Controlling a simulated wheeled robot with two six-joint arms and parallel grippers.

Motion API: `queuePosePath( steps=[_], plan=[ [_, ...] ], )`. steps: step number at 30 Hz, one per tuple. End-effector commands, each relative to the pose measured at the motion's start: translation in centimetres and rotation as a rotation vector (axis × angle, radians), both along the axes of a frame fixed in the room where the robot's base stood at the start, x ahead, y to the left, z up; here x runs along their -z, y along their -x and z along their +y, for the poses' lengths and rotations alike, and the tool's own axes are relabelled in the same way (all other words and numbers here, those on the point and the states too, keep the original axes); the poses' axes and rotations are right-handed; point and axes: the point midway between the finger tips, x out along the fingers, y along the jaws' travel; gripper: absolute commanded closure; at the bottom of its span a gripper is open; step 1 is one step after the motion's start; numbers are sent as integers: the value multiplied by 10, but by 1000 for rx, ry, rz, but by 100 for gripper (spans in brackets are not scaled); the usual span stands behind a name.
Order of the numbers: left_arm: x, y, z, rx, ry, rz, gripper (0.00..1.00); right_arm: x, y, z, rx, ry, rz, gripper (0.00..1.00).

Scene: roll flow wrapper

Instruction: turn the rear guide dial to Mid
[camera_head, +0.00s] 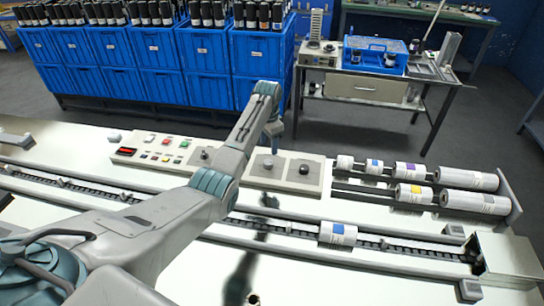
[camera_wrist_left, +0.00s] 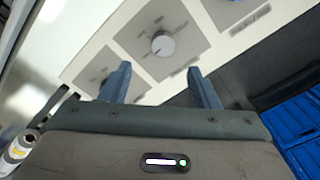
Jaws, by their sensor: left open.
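Grey dial plates sit in a row on the machine's white top. In the head view, one black-knobbed dial (camera_head: 205,154) is at the left and another (camera_head: 304,169) at the right, with a middle plate (camera_head: 262,170) between them. My left gripper (camera_head: 273,146) hangs over the middle plate, pointing down. In the left wrist view, a round silver dial (camera_wrist_left: 162,44) with a dark pointer mark lies just beyond the open, empty fingers (camera_wrist_left: 159,68), apparently untouched. Its scale labels are too small to read, so I cannot tell which is the rear guide dial. My right gripper is not in view.
A button panel (camera_head: 157,147) with a red display lies left of the dials. Wrapped rolls (camera_head: 414,170) lie at the right, and one roll (camera_head: 338,233) is on the conveyor chain. Blue crates (camera_head: 160,50) and a side table (camera_head: 365,88) stand behind.

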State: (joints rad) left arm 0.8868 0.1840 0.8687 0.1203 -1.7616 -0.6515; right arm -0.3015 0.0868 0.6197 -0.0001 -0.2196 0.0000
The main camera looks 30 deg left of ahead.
Motion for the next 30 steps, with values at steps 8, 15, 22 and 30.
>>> queuePosePath(
  steps=[8,15,22,30],
  plan=[
    [54,1,0,1,0,6,45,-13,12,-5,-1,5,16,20],
    [80,0,1,1,-2,3,45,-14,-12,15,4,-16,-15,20],
    [86,0,1,1,-3,1,45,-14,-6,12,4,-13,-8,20],
    [85,0,1,1,-2,1,70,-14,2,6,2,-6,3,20]
  ],
)
